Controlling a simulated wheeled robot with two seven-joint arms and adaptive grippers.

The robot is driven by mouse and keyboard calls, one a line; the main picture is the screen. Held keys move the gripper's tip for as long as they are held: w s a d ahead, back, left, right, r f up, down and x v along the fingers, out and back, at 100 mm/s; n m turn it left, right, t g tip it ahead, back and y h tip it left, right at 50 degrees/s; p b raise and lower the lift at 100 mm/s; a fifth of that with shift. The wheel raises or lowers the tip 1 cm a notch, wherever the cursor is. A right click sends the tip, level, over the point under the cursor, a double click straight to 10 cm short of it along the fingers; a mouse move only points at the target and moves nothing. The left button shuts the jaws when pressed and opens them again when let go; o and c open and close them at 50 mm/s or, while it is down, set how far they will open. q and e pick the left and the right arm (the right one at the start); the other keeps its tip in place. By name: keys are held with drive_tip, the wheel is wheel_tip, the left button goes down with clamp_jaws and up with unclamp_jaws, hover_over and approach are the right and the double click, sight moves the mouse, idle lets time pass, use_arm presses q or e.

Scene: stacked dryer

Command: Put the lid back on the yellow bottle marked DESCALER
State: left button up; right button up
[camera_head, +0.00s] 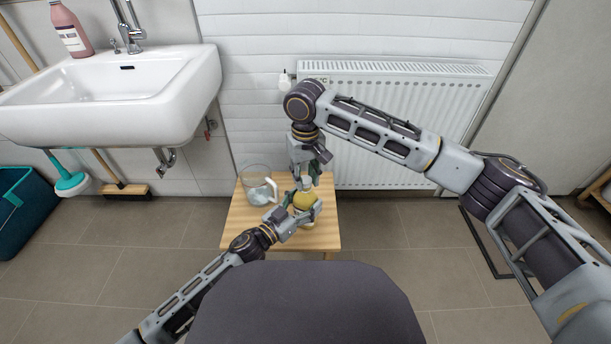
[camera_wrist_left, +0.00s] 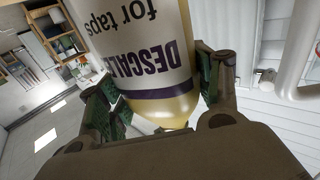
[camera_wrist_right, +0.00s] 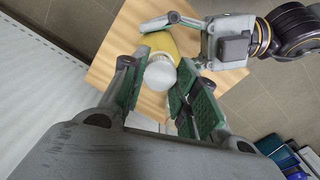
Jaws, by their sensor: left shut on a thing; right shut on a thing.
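The yellow bottle (camera_head: 304,201) is over the small wooden table, with my left gripper (camera_head: 300,212) shut around its body. Its white DESCALER label (camera_wrist_left: 140,55) fills the left wrist view, with a finger on either side. My right gripper (camera_head: 303,184) points down from above, directly over the bottle's top. In the right wrist view a round white lid (camera_wrist_right: 160,73) lies between the right fingertips, in line with the yellow bottle (camera_wrist_right: 163,42) beneath. The right gripper is shut on the lid. I cannot tell whether the lid touches the bottle's neck.
A clear jug (camera_head: 258,186) stands on the wooden table (camera_head: 238,232), left of the bottle. A white radiator (camera_head: 400,120) is behind on the right. A sink (camera_head: 120,95) with a pink bottle (camera_head: 70,30) is at the left. The table's front edge is close to my body.

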drive_tip(key=shift+f, duration=0.55)
idle(0.5)
use_arm(q)
clamp_jaws()
use_arm(e)
drive_tip(key=m, duration=0.6)
drive_tip(key=shift+a+m, duration=0.1)
drive_tip(key=shift+m, duration=0.3)
drive_tip(key=m, duration=1.3)
use_arm(q)
drive_tip(key=shift+f, duration=0.1)
use_arm(e)
drive_tip(key=m, duration=0.3)
drive_tip(key=shift+m, duration=2.3)
drive_tip(key=o, duration=0.6)
